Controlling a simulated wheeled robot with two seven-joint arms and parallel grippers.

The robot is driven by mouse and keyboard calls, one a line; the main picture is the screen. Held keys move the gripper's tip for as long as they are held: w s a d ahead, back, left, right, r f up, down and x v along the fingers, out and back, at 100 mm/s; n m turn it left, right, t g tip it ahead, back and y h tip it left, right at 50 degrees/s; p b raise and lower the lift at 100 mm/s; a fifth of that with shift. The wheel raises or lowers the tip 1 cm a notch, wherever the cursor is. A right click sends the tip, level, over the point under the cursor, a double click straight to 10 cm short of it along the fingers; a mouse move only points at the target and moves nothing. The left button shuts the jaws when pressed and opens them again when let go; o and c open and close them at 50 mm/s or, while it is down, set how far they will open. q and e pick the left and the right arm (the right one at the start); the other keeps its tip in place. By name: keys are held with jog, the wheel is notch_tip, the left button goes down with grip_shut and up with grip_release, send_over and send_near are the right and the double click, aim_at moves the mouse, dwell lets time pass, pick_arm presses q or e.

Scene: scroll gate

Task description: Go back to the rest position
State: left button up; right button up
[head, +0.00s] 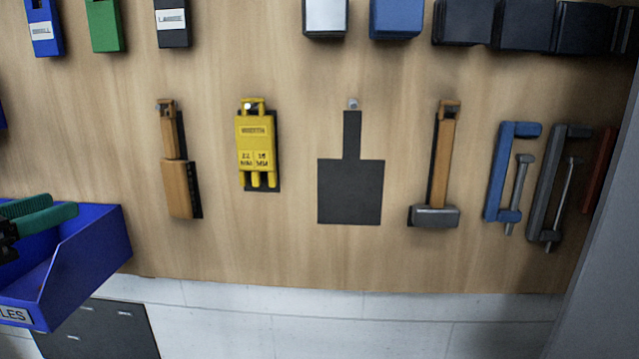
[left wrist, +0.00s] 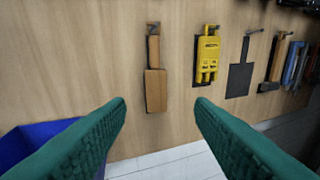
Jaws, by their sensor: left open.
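My left gripper (left wrist: 160,112) is open and empty in the left wrist view, with its two green fingers spread apart in front of the pegboard wall. In the head view part of the left gripper (head: 40,217) shows at the left edge, over the blue bin. A wooden mallet-like tool (left wrist: 155,85) hangs on the wall beyond the gap between the fingers; it also shows in the head view (head: 178,185). The fingers appear apart from it. My right gripper is in neither view.
A yellow tool (head: 256,145), a hammer (head: 437,215) and several clamps (head: 497,190) hang on the wooden wall (head: 290,250). A dark empty silhouette (head: 350,192) lies between the yellow tool and hammer. A blue bin (head: 85,265) juts out at lower left. Several boxes line the top.

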pick_arm(q)
jog(key=d+f+g+y, duration=0.1)
jog(key=d+f, duration=0.3)
jog(key=f, duration=0.6)
jog(key=d+f+g+y, duration=0.15)
jog(key=d+f, duration=0.25)
jog(key=f, duration=0.7)
jog(key=d+f+g, duration=0.2)
jog(key=d+f, duration=0.1)
jog(key=f, duration=0.7)
jog(key=s+d+f+n+g+y, duration=0.3)
jog(key=s+f+g, duration=0.5)
jog(key=s+f, duration=1.15)
notch_tip(320, 180, down, 22)
jog(key=s, duration=0.2)
jog(key=s+a+f+g, duration=0.2)
jog(key=s+f, duration=1.5)
jog(key=shift+s+a+f+m, duration=0.15)
jog(key=shift+a+f+m, duration=0.25)
